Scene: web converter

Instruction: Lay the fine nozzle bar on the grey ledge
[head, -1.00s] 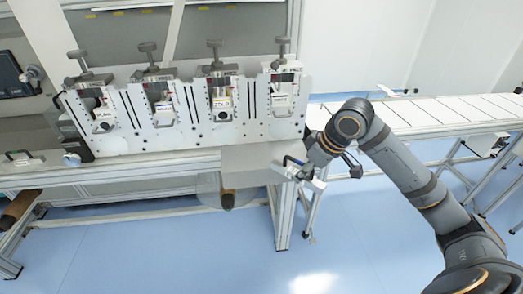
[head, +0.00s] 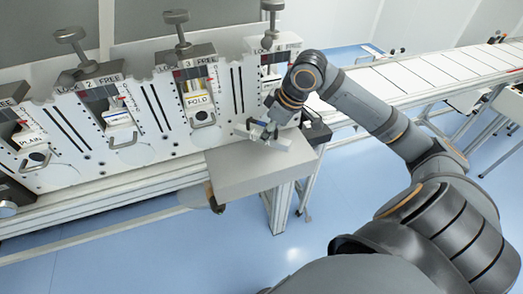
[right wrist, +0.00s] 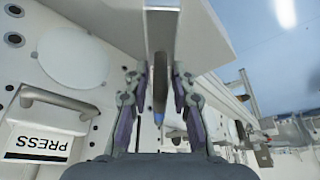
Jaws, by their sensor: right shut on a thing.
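In the right wrist view, the two dark fingers (right wrist: 160,90) close around a narrow upright piece of the bar (right wrist: 160,35). The fingers hide part of the bar. No nozzle detail or label can be read. My left gripper is not in view.
A white machine panel (head: 150,110) with several lock stations stands behind the ledge; cassettes marked PLAIN (head: 31,138) and FOLD (head: 199,100) show. A PRESS cassette (right wrist: 38,143) shows in the right wrist view. A conveyor (head: 415,75) runs at the right. The ledge's front is clear.

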